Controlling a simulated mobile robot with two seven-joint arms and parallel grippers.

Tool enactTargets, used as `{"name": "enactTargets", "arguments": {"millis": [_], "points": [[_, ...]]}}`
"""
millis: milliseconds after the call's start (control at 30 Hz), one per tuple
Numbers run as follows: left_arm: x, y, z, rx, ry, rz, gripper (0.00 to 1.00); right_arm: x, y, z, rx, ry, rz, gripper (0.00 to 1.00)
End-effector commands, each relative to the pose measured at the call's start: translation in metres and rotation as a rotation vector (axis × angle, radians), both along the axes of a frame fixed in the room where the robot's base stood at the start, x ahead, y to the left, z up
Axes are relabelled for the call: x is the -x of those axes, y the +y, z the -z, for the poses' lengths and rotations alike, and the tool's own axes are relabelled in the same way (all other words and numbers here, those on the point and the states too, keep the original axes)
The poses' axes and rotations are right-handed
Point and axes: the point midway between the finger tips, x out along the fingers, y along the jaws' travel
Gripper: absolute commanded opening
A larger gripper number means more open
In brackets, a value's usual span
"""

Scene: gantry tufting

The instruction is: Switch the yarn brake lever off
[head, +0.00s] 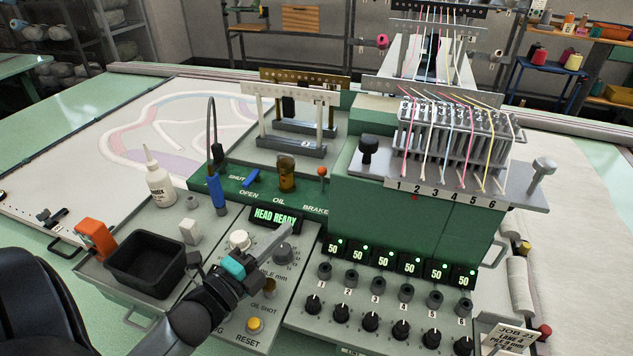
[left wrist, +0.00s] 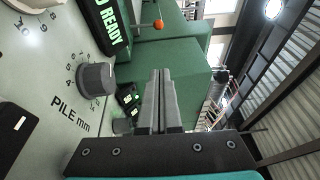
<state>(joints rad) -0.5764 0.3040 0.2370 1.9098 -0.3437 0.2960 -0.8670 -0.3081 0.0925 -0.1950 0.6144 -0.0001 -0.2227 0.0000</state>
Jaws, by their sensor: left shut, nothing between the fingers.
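The yarn brake lever (head: 322,172) is a thin stem with an orange-red ball on top, standing beside the BRAKE label on the green panel. Its ball also shows in the left wrist view (left wrist: 158,24), beyond my fingertips near the top. My left gripper (head: 311,233) is shut and empty over the console, nearer to me than the lever and apart from it. Its two fingers lie together in the left wrist view (left wrist: 160,78). My right gripper is not in view.
A HEAD READY display (head: 275,217) and a PILE mm knob (left wrist: 96,79) lie near my left gripper. The green tufting head (head: 400,225) rises right of the lever. An oil sight glass (head: 286,177), blue-handled lever (head: 216,190) and white bottle (head: 158,185) stand to the left.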

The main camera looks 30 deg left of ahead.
Motion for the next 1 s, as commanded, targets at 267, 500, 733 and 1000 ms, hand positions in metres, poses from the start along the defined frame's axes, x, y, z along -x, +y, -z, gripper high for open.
{"name": "enactTargets", "arguments": {"millis": [267, 500, 733, 1000], "points": [[-0.046, -0.004, -0.004, -0.001, -0.002, 0.001, 0.0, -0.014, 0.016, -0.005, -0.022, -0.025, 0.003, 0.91], [-0.082, -0.007, -0.005, 0.0, -0.003, 0.0, 0.0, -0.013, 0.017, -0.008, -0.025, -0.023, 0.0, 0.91], [-0.116, -0.009, -0.006, 0.0, -0.002, 0.0, 0.0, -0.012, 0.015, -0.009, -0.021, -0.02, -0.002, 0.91], [-0.145, 0.007, -0.007, -0.002, 0.001, 0.0, 0.0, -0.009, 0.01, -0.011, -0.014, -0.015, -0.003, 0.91]]}}
